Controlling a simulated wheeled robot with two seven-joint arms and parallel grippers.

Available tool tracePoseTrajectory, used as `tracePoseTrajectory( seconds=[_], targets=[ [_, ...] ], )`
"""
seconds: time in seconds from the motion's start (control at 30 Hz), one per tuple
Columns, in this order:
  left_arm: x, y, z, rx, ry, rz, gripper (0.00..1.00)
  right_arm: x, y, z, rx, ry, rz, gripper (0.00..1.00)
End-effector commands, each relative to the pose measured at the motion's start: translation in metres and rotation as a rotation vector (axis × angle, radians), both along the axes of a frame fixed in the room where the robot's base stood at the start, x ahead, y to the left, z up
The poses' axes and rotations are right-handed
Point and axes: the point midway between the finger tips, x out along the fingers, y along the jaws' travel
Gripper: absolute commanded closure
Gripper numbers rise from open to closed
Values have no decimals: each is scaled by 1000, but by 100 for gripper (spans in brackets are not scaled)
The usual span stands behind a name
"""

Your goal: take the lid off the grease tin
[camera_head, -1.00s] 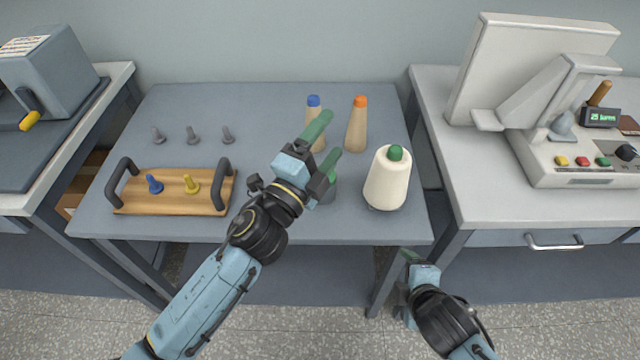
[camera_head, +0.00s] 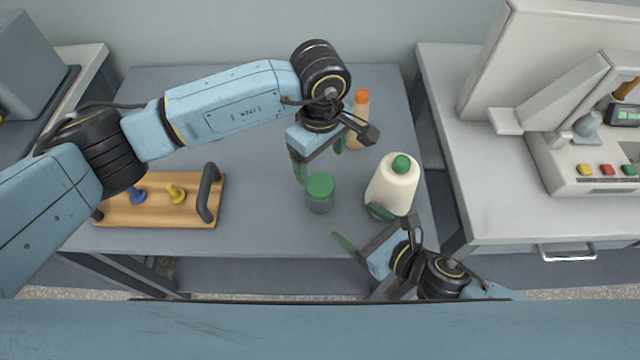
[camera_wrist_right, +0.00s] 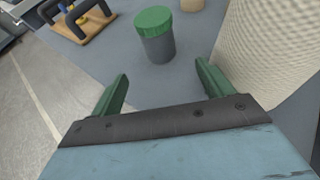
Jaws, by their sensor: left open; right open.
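The grease tin (camera_head: 320,204) is a small grey cylinder standing upright on the table, with its green lid (camera_head: 320,185) on top. Both also show in the right wrist view, tin (camera_wrist_right: 157,48) and lid (camera_wrist_right: 153,18), beyond the fingers. My left gripper (camera_head: 320,170) is open above and just behind the tin, its green fingers pointing down; whether they touch the lid I cannot tell. My right gripper (camera_head: 357,228) is open and empty at the table's front edge, in front of the tin and apart from it. Its two green fingers show in the right wrist view (camera_wrist_right: 160,90).
A large cream cone of yarn (camera_head: 392,186) with a green top stands right of the tin, close to my right gripper. An orange-topped cone (camera_head: 361,105) stands behind. A wooden tray (camera_head: 150,214) with black handles and blue and yellow pegs is at the left. A machine stands on the right bench (camera_head: 480,190).

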Motion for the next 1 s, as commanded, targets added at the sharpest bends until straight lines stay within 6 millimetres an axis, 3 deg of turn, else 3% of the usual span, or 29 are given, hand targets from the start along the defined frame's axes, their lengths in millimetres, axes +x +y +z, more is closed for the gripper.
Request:
tracePoseTrajectory(
  seconds=[0.17,0.7,1.0],
  targets=[
    [1,2,0,11,-4,-2,21,13,11,-6,-1,-5,3,21],
    [1,1,0,6,-2,-1,21,80,69,-43,-1,-2,1,21],
    [0,1,0,5,-2,-1,21,93,80,-50,-1,-2,1,21]
  ],
)
